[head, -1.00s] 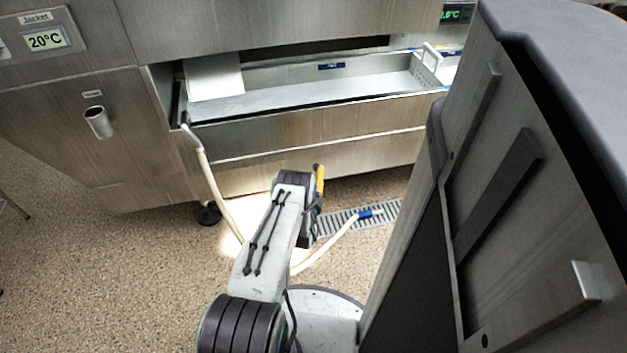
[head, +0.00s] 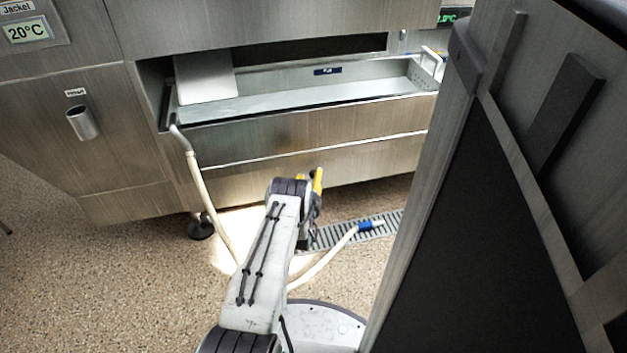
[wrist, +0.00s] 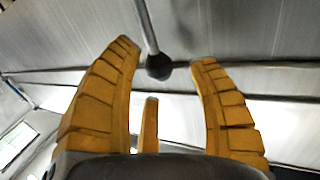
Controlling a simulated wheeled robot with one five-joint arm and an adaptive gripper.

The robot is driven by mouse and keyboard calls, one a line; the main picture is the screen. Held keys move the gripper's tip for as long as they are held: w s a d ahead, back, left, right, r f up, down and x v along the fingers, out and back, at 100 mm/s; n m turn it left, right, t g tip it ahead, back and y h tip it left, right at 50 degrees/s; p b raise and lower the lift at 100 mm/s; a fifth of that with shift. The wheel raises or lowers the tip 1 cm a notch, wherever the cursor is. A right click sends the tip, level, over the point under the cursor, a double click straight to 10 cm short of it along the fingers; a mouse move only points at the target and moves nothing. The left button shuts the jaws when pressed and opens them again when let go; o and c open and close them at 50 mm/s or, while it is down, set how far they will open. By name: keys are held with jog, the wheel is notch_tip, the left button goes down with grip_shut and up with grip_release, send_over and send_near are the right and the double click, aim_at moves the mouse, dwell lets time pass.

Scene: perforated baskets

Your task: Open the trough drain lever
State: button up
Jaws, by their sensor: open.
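The lever shows in the wrist view as a thin metal rod with a black ball knob (wrist: 158,66) at its lower end. My gripper (wrist: 164,54) is open, with its yellow ridged fingers on either side of the knob. Whether either finger touches the knob I cannot tell. In the head view my gripper (head: 317,182) is mostly hidden behind my arm, low in front of the steel trough (head: 290,142). The lever cannot be made out there. The trough is a long open steel basin with a pale interior.
A white hose (head: 202,190) hangs from the trough's left end. Another hose piece with a blue end (head: 365,226) lies at the floor drain grate (head: 390,222). A large steel and black panel (head: 480,200) stands close on the right. Speckled floor is clear on the left.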

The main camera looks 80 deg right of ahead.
jog(key=shift+d+b, duration=0.6)
jog(key=shift+d, duration=0.75)
jog(key=shift+o, duration=0.2)
jog(key=shift+r, duration=0.1)
grip_shut()
